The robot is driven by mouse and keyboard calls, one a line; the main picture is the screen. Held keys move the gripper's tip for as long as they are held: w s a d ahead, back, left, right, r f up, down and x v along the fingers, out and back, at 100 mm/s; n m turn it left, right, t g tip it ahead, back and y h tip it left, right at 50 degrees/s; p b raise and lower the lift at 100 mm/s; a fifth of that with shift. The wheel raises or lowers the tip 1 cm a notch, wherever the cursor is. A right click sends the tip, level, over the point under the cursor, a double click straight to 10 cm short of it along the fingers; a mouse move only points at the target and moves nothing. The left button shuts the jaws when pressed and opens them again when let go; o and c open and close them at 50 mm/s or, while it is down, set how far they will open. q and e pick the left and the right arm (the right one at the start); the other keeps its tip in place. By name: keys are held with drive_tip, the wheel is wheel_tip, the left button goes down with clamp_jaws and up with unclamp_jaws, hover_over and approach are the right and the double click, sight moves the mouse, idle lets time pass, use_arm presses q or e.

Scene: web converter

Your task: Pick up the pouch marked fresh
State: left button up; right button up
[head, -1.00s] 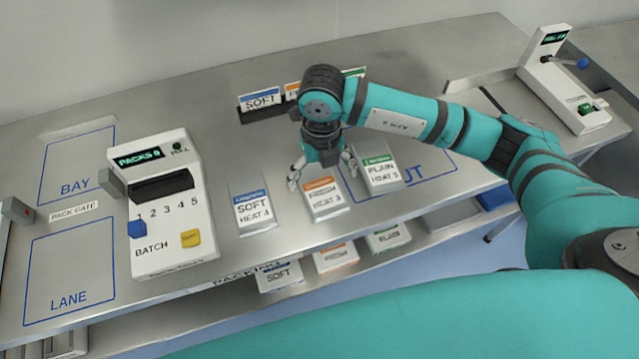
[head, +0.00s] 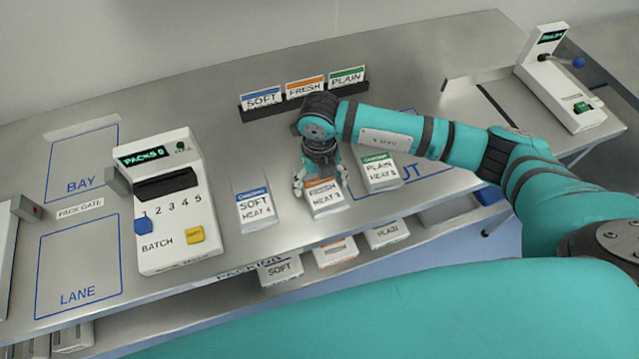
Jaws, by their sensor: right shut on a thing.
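The pouch marked fresh (head: 326,203) has an orange band and the words "FRESH HEAT 3". It lies on the steel table between the soft pouch (head: 255,211), with a blue band, and the plain pouch (head: 381,173), with a green band. My right gripper (head: 321,184) points down over the far end of the fresh pouch, with a finger on either side. It is shut on that pouch, which still appears to lie on the table. The gripper hides part of the pouch's far end. My left gripper is not in view.
A card rack (head: 303,101) with soft, fresh and plain cards stands behind my right gripper. A white batch machine (head: 176,235) stands to the left. A lever machine (head: 570,90) stands at the far right. More packs sit on a shelf below the front edge.

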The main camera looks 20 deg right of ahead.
drive_tip(key=shift+c, duration=1.2)
drive_tip(key=shift+r, duration=0.1)
